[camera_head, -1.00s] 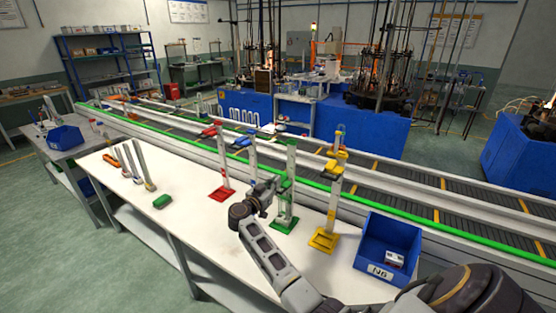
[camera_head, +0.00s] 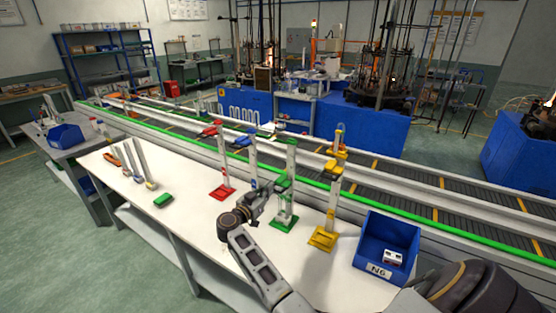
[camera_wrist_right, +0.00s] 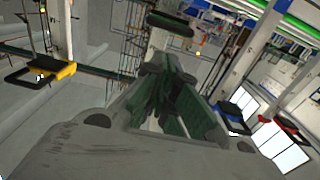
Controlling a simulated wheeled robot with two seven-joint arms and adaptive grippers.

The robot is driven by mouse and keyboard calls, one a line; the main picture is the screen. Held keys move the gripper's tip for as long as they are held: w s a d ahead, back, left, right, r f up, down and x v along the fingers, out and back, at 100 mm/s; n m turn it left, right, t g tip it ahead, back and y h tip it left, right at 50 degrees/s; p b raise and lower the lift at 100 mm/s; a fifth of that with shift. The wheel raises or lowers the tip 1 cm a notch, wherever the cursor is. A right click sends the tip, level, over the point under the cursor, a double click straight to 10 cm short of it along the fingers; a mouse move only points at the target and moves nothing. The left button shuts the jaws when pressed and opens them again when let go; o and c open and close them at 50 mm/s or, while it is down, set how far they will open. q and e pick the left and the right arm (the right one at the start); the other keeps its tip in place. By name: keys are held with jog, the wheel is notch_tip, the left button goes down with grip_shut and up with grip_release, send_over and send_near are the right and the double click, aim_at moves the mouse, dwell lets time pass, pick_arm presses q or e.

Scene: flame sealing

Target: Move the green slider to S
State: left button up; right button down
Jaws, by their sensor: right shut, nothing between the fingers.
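The green stand (camera_head: 290,158) is upright on the white table with its green base (camera_head: 284,222) flat. My right gripper (camera_head: 273,192) is just left of the post, close to the slider, and partly overlaps the stand in the head view. In the right wrist view my right gripper (camera_wrist_right: 165,66) is shut with nothing held, and a dark green bar, seemingly the slider (camera_wrist_right: 172,23), is beyond the fingertips. I cannot make out an S mark. My left gripper is not in view.
A red stand (camera_head: 222,172) and a blue-slider stand (camera_head: 253,160) stand to the left, a yellow stand (camera_head: 333,205) to the right. A blue bin (camera_head: 388,243) is at the table's right end. A small green block (camera_head: 163,200) lies left. A conveyor (camera_head: 400,190) runs behind.

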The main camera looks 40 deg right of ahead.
jog(key=shift+v, duration=2.3)
jog(key=shift+d+m, duration=0.1)
jog(key=shift+m, duration=0.2)
